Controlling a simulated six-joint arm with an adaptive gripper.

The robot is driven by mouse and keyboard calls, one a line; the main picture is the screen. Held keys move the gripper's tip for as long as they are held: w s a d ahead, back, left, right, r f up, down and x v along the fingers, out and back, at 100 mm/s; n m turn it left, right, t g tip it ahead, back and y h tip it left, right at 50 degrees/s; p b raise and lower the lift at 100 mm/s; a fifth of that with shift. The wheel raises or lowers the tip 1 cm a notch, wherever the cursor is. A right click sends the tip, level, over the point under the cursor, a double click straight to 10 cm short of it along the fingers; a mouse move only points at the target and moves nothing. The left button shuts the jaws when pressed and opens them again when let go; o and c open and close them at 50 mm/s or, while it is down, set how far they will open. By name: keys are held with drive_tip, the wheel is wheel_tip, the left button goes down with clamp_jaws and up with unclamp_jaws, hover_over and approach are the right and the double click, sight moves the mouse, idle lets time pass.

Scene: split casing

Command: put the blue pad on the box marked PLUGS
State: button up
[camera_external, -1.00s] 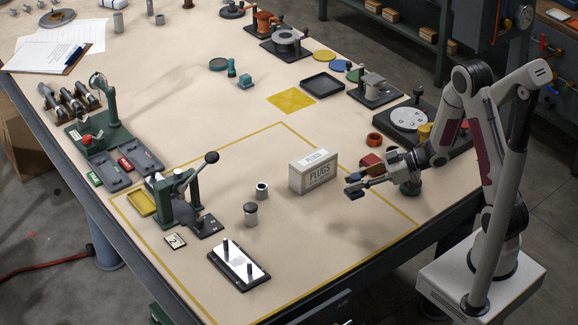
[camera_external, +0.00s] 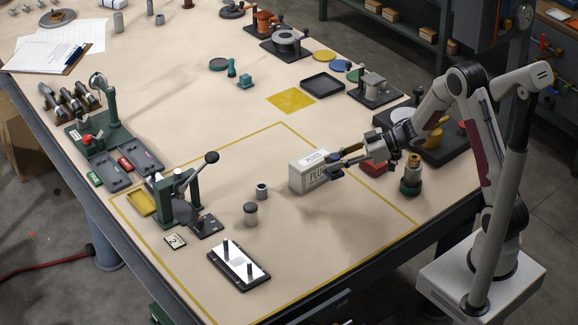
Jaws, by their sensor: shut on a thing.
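The white box marked PLUGS (camera_external: 309,177) stands upright on the table inside the yellow outline. My gripper (camera_external: 335,164) is at the box's upper right side, its fingertips overlapping the box's right end in the picture. It is shut on a small dark blue piece, the blue pad (camera_external: 333,172), seen at the fingertips. The fingers partly hide the pad and the box's right end. I cannot tell whether the pad touches the box.
A dark cylinder with a green base (camera_external: 411,175) and a red block (camera_external: 374,167) stand under and beside my arm. Two small cylinders (camera_external: 251,214) stand left of the box. A lever press (camera_external: 183,195) is farther left. Bare table lies in front of the box.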

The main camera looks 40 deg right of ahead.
drive_tip(key=w+d+r+m+t+h, duration=0.1)
drive_tip(key=w+r, duration=0.2)
drive_tip(key=w, duration=0.4)
drive_tip(key=w+d+r+m+t+h, duration=0.1)
drive_tip(key=w+d+r+m, duration=0.1)
drive_tip(key=w+r, duration=0.2)
drive_tip(key=w, duration=0.2)
drive_tip(key=shift+w+d+t, duration=0.15)
drive_tip(key=shift+w+t, duration=0.25)
drive_tip(key=shift+r+h, duration=0.1)
drive_tip(key=shift+h, duration=0.2)
hover_over(314, 157)
drive_tip(key=shift+f, duration=3.15)
drive_tip(key=shift+f, duration=1.9)
drive_tip(key=shift+f, duration=0.15)
